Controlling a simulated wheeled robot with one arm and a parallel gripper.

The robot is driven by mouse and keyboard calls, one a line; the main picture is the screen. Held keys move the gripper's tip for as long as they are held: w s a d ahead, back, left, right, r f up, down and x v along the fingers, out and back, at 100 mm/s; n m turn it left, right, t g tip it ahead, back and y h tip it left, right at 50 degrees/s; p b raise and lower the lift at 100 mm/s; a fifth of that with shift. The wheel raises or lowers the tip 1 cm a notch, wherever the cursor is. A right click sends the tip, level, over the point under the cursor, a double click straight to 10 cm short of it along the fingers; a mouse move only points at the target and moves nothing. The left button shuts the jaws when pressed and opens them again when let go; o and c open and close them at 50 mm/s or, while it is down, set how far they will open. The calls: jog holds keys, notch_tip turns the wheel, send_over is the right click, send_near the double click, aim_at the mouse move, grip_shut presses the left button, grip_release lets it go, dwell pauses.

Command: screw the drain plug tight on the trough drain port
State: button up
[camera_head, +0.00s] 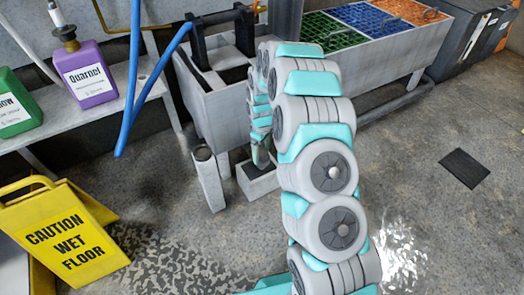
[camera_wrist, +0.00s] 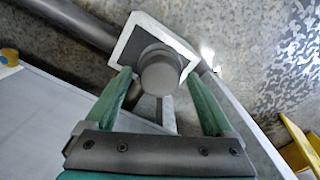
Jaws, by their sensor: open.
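In the wrist view a dark grey round-ended piece (camera_wrist: 160,72), which looks like the drain plug, sits over a white-edged square block with a dark face. I cannot tell whether it is on the drain port or threaded. My gripper (camera_wrist: 158,80) is open, with one teal finger on each side of the round piece; contact is not clear. In the head view my arm reaches down in front of the grey trough (camera_head: 222,105), and the gripper end is just above a small grey block (camera_head: 257,184). The plug and drain port are hidden there.
A grey post (camera_head: 208,180) stands left of the block. A yellow wet-floor sign (camera_head: 68,235) stands at lower left by a wet patch. Blue hoses (camera_head: 140,95) hang beside a bench with a purple jug (camera_head: 86,75). The floor at right is mostly clear.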

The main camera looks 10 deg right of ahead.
jog(key=n, duration=0.4)
jog(key=shift+n, duration=0.4)
jog(key=n, duration=0.5)
grip_shut()
jog(key=m, duration=0.4)
jog(key=shift+m, duration=0.3)
dwell(0.7)
jog(key=shift+m, duration=0.4)
jog(key=m, duration=0.4)
jog(key=shift+w+m, duration=0.1)
jog(key=shift+m, duration=0.3)
